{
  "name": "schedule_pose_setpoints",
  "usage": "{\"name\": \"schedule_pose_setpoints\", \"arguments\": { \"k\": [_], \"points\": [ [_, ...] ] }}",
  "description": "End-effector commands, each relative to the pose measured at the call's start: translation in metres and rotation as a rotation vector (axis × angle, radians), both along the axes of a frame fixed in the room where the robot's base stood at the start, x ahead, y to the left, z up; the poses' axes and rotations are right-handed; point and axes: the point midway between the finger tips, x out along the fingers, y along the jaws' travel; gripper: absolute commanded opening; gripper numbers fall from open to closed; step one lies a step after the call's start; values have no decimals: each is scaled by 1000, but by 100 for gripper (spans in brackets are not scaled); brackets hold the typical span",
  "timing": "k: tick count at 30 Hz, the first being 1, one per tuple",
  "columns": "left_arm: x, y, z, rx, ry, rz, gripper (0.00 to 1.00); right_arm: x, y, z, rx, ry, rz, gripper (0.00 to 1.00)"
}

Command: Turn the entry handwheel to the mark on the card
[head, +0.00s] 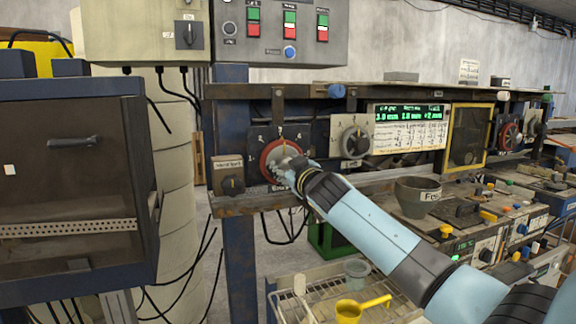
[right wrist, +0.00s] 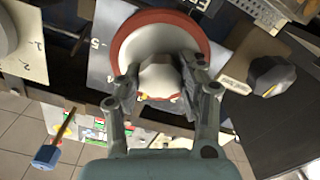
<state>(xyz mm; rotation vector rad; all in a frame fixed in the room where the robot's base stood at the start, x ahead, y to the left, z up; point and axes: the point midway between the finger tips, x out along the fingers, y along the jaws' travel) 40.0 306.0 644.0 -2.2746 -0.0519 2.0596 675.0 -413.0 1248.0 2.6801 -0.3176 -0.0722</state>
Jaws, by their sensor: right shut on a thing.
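The entry handwheel (head: 266,154), with a red rim and pale face, sits on a dark dial plate with a partly covered label below it. My right gripper (head: 294,171) is on its hub. In the right wrist view the two fingers (right wrist: 163,82) close on both sides of the grey hub of the wheel (right wrist: 165,35). The wheel's lower part is partly hidden by the gripper. The printed card (head: 408,138) is under the green digital readout, right of a second grey dial (head: 354,140); its writing is too small to read. My left gripper is out of view.
A black knob (head: 232,186) on a small plate sits close left of the handwheel. A grey bowl (head: 418,197) stands on the ledge to the right. A wire rack with a yellow scoop (head: 349,311) is below my arm. A dark cabinet fills the left.

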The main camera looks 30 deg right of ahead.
Motion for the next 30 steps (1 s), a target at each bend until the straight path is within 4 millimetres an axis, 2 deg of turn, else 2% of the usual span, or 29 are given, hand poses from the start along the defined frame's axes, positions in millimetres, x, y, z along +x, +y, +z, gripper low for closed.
{"name": "schedule_pose_setpoints", "arguments": {
  "k": [16, 17, 21, 30],
  "points": [
    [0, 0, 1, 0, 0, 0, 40, 0, 0, -1, -25, 7, 0, 7],
    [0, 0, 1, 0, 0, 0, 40, 0, 0, -1, -25, 7, 0, 43],
    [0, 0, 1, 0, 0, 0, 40, 0, 0, -1, -25, 7, 0, 61],
    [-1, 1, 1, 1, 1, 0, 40, -1, 0, 0, -25, 6, 0, 63]
  ]
}}
